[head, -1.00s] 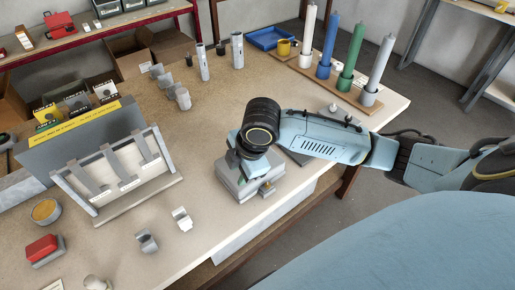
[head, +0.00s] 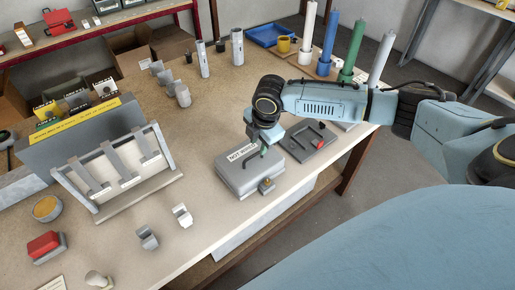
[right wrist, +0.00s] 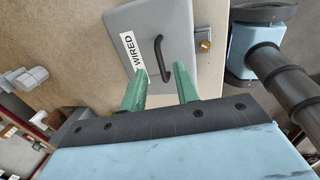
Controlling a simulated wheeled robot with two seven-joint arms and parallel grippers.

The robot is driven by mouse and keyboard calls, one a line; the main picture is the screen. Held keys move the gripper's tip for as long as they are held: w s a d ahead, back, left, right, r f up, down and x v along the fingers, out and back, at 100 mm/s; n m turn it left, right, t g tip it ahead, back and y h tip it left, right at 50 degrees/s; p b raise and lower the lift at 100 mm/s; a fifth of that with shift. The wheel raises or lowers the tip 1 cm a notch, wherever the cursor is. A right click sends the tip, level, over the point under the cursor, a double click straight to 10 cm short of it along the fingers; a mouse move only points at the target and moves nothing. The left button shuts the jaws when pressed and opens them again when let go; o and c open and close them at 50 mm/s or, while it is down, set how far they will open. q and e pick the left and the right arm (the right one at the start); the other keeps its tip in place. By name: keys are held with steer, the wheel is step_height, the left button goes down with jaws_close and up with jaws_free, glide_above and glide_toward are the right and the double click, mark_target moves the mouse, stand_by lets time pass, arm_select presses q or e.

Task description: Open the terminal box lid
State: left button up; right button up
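The grey terminal box (head: 240,178) stands on the table near its front edge, with its lid closed. A white label reading "NOT WIRED" (head: 243,153) is on the lid; in the right wrist view part of it reads "WIRED" (right wrist: 131,52). A black bar handle (right wrist: 159,52) stands on the lid. A brass-coloured knob (head: 266,186) sits at the box's front side. My right gripper (head: 264,150) is over the lid. In the right wrist view its green fingers (right wrist: 160,70) are apart, with the handle's near end between them in the picture; whether they surround it is unclear. My left gripper is out of view.
A dark grey plate (head: 297,151) with a handle and red part lies right of the box. A slotted grey rack (head: 118,172) stands left. Small grey clips (head: 147,239) lie front left. Coloured cylinders (head: 328,45) stand at back right. Bare table lies left of the box.

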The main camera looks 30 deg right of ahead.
mark_target(257, 153)
steer(key=shift+w+f, duration=0.2)
steer(key=shift+f, duration=0.85)
steer(key=shift+w+f, duration=0.2)
steer(key=shift+f, duration=0.8)
steer(key=shift+c, duration=0.4)
jaws_close()
